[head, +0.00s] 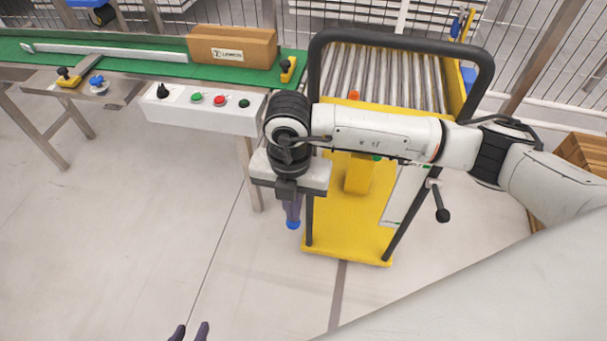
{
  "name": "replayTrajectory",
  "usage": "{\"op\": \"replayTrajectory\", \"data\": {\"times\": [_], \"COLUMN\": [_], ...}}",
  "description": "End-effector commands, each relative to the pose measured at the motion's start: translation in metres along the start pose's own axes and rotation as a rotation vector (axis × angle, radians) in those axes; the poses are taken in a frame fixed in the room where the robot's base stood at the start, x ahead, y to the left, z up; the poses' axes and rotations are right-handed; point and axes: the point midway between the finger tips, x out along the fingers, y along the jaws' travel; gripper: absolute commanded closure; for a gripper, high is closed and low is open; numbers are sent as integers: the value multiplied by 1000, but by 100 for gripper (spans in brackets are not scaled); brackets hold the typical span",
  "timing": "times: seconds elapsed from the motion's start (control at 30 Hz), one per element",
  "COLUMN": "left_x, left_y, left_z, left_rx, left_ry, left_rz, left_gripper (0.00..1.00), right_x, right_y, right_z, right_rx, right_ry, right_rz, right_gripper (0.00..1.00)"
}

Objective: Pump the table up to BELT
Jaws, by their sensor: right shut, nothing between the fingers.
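The yellow lift table (335,232) stands right of centre, with a roller top (385,70) and a black push handle (400,42). A black-knobbed lever (442,214) sticks out at its right side. A pale upright strip (402,195) shows on its front; no BELT mark is readable. My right gripper (293,224) points down in front of the table's left side, shut and empty, apart from the lever. My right arm crosses in front of the table and hides part of it. My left gripper (189,332) shows only its two fingertips at the bottom edge, apart and empty.
A green conveyor belt (130,68) carries a brown carton (232,46) near its right end, beside the table. A white control box (205,108) with buttons hangs below it. A wooden crate (583,152) stands at the right.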

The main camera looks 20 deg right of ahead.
Motion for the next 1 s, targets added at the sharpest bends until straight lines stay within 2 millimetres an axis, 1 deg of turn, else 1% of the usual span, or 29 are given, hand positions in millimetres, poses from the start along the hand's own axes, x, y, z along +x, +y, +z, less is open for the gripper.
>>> {"op": "replayTrajectory", "data": {"times": [0.13, 0.3, 0.53, 0.8, 1.0], "left_x": [0, -6, -5, -17, -16], "left_y": [0, 0, 0, 2, 2], "left_z": [-1, -6, -6, -17, -16], "left_rx": [0, 0, 0, 0, 0], "left_ry": [0, 1, 2, 1, 1], "left_rz": [0, 0, 0, 0, 0], "left_gripper": [69, 69, 69, 69, 69], "right_x": [0, -10, -10, -34, -34], "right_y": [0, 0, 0, 0, 0], "right_z": [-1, 0, 0, 7, 8], "right_rx": [-1, -2, -1, -1, -1], "right_ry": [1, 1, 2, 0, 1], "right_rz": [0, 0, 0, -1, -1], "right_gripper": [100, 100, 100, 100, 100]}}
